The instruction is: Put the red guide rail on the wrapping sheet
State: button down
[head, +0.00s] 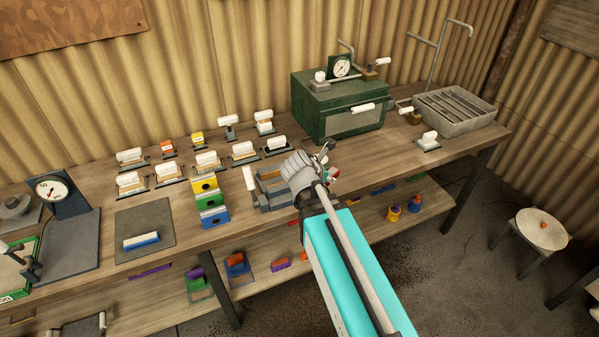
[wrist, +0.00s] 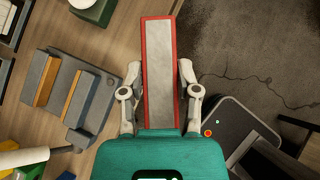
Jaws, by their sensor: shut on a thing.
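The red guide rail (wrist: 161,70), a long bar with red edges and a pale grey face, is held between the fingers of my gripper (wrist: 160,78) in the wrist view. In the head view my gripper (head: 325,160) is over the front of the bench, right of the grey slotted block, and only a small red part of the rail (head: 334,174) shows. A flat dark grey sheet (head: 145,218) lies on the bench to the left, apart from my gripper, and looks like the wrapping sheet. A blue and white bar (head: 141,241) lies on it.
The grey slotted block (head: 267,190) stands just left of my gripper. Stacked yellow, green and blue blocks (head: 208,200) stand between it and the sheet. White-handled tools (head: 206,162) line the back. A green cabinet (head: 345,105) stands behind my gripper. A dial scale (head: 55,195) is left of the sheet.

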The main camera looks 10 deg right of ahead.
jog(key=d+f+b, duration=0.1)
jog(key=s+d+f+b, duration=0.1)
jog(key=f, duration=0.1)
jog(key=f+b, duration=0.1)
jog(key=f, duration=0.1)
jog(key=shift+s+d+b, duration=0.35)
jog(key=shift+d, duration=0.05)
jog(key=shift+a, duration=0.1)
